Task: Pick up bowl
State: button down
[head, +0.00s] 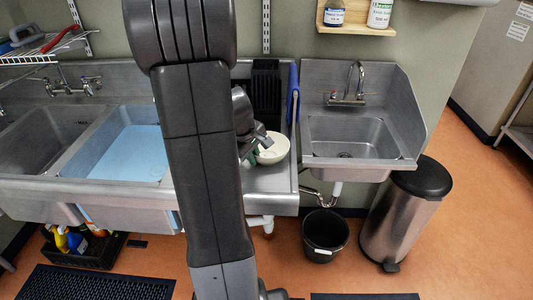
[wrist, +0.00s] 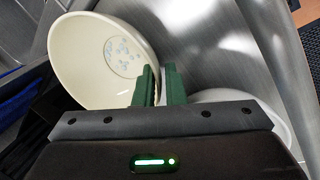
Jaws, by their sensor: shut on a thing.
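A cream bowl (head: 273,149) shows in the head view at the steel drainboard, just right of my arm. In the wrist view the bowl (wrist: 90,45) fills the upper left, its inside facing the camera, with a pale blue pattern at its bottom. My gripper (wrist: 160,84) has green fingers close together at the bowl's right rim, shut on the rim. In the head view my gripper (head: 252,154) is partly hidden by my arm. I cannot tell whether the bowl touches the drainboard.
A second white rounded thing (wrist: 245,106) lies right of the fingers, mostly hidden by my gripper. A sink with a blue bottom (head: 130,150) is at left, a hand sink (head: 345,140) at right. A black rack (head: 266,85) stands behind the bowl.

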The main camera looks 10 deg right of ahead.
jog(key=shift+r, duration=0.1)
notch_tip(320, 180, up, 10)
jog(key=shift+f, duration=0.15)
jog(key=shift+a, duration=0.15)
